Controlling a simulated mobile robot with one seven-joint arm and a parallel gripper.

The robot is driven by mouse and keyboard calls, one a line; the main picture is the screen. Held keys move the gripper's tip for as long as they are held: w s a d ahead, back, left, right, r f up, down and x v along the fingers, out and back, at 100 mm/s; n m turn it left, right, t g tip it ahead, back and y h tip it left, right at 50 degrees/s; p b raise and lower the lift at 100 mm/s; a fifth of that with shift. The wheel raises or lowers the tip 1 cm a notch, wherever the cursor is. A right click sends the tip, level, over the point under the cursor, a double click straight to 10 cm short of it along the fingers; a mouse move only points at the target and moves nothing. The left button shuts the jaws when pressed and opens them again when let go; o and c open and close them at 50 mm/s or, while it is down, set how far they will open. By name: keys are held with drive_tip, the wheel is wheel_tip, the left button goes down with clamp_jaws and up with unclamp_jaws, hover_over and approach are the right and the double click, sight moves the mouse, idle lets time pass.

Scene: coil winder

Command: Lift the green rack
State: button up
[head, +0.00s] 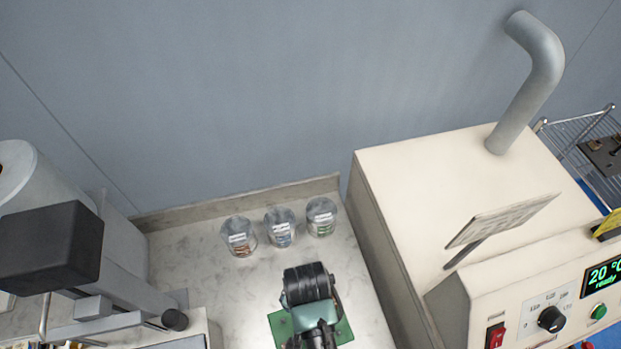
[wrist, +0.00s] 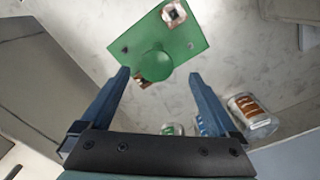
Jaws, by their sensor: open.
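The green rack is a flat green plate with a round green knob or post standing on it. It fills the upper middle of the wrist view (wrist: 187,38). Small copper-coloured pieces sit at its far corner and near edge. My gripper (wrist: 158,75) is open, with its two blue fingers apart at the rack's near side, one on each side of the knob. Nothing is held between the fingers. In the head view the rack (head: 283,329) lies on the pale bench, partly hidden under my arm, and the fingertips cannot be made out.
A cream machine (head: 470,185) with a pipe and control panel stands on the right. A grey machine (head: 120,300) stands on the left.

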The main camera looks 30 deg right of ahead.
drive_tip(key=f, duration=0.3)
drive_tip(key=shift+s+d+f, duration=0.15)
drive_tip(key=shift+s+f, duration=0.1)
drive_tip(key=shift+s, duration=0.05)
drive_tip(key=shift+w+f, duration=0.1)
drive_tip(key=shift+f, duration=0.4)
clamp_jaws()
